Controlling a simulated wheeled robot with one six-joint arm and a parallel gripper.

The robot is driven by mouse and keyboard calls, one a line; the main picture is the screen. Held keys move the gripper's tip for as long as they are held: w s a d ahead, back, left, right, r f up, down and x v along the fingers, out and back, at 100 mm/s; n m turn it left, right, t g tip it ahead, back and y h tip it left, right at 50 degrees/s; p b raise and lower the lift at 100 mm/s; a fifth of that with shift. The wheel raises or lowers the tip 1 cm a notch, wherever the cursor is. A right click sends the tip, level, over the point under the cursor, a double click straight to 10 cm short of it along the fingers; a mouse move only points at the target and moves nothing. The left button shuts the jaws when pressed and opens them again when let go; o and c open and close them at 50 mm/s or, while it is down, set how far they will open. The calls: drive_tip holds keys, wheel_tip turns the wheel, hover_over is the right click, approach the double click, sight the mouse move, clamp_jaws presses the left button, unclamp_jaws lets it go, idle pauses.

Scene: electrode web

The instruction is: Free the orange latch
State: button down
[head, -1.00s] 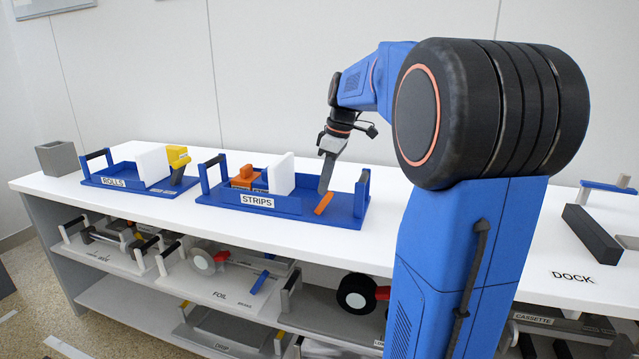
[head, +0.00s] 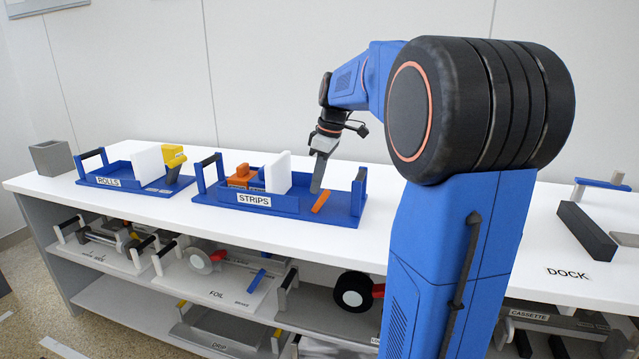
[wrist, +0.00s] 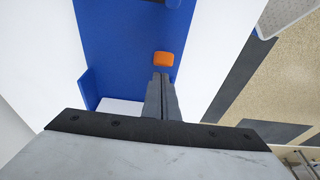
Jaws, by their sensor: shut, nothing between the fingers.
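The orange latch (head: 321,201) is a short, narrow bar on the right end of the blue STRIPS tray (head: 355,197), to the right of its white upright plate (head: 278,173). In the wrist view the latch (wrist: 163,59) shows as a small orange block on the blue floor, just beyond the fingertips. My gripper (head: 316,190) points down over the tray, its fingers together and empty. The fingertips (wrist: 161,76) are close to the latch. I cannot tell whether they touch it.
An orange block (head: 241,176) sits left of the white plate. The tray has upright end handles (head: 358,186). The ROLLS tray (head: 125,181) with a yellow part stands to the left. A dark bar (head: 586,232) lies by DOCK at right. White tabletop is clear in front.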

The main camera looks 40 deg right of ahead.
drive_tip(key=shift+w+a+r, duration=0.3)
drive_tip(key=shift+w+a, duration=0.05)
drive_tip(key=shift+w, duration=0.05)
drive_tip(key=w+a+r+v, duration=0.1)
drive_tip(key=w+v, duration=0.1)
drive_tip(key=v, duration=0.9)
drive_tip(key=s+a+f+m+t+h, duration=0.1)
drive_tip(key=s+a+f+m, duration=0.1)
drive_tip(key=s+a+f, duration=0.35)
drive_tip(key=s+a+f+m, duration=0.2)
drive_tip(key=s+a+f, duration=0.1)
drive_tip(key=s+a, duration=0.4)
drive_tip(key=s+a+f+m+t, duration=0.1)
drive_tip(key=s+a+f+m, duration=0.1)
drive_tip(key=s+f, duration=0.6)
drive_tip(key=s+a+f+m, duration=0.1)
drive_tip(key=s+a+f, duration=0.2)
drive_tip(key=s+f, duration=0.5)
drive_tip(key=shift+f+m+t+h, duration=0.25)
drive_tip(key=shift+m+t+h, duration=0.05)
drive_tip(key=shift+m+t, duration=0.1)
drive_tip(key=shift+s, duration=0.1)
